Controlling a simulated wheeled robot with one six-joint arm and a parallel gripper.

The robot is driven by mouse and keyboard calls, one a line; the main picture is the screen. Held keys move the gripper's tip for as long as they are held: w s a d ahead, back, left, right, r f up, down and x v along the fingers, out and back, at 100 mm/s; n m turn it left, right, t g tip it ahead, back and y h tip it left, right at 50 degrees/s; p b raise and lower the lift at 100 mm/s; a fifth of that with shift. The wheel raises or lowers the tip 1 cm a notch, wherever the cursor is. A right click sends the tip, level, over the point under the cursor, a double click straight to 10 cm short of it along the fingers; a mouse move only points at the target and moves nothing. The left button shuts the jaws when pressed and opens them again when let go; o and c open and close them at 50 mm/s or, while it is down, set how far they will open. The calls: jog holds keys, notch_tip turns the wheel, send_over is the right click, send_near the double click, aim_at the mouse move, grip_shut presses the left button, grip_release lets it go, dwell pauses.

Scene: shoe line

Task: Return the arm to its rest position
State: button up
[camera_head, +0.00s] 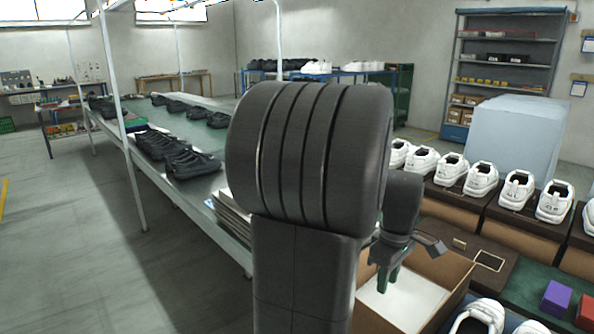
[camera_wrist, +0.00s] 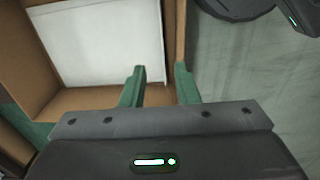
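My arm fills the middle of the head view, a thick dark link that hides part of the line behind it. My gripper (camera_head: 386,274) points down over an open cardboard box (camera_head: 447,270). In the wrist view my gripper (camera_wrist: 160,74) has two green fingers standing apart, with nothing held between them. The box wall (camera_wrist: 181,32) runs close to the right finger in that view; I cannot tell whether they touch. A white sheet (camera_wrist: 100,42) lies inside the box.
A long conveyor table (camera_head: 150,168) with several dark shoes runs along the left. White shoes (camera_head: 480,180) stand in a row on dark boxes at right. A purple block (camera_head: 556,298) and a red block (camera_head: 585,312) sit at lower right. The left floor is clear.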

notch_tip(320, 180, down, 14)
jog(key=shift+w+r+b, duration=0.1)
jog(key=shift+w+b, duration=0.05)
jog(key=shift+b, duration=0.65)
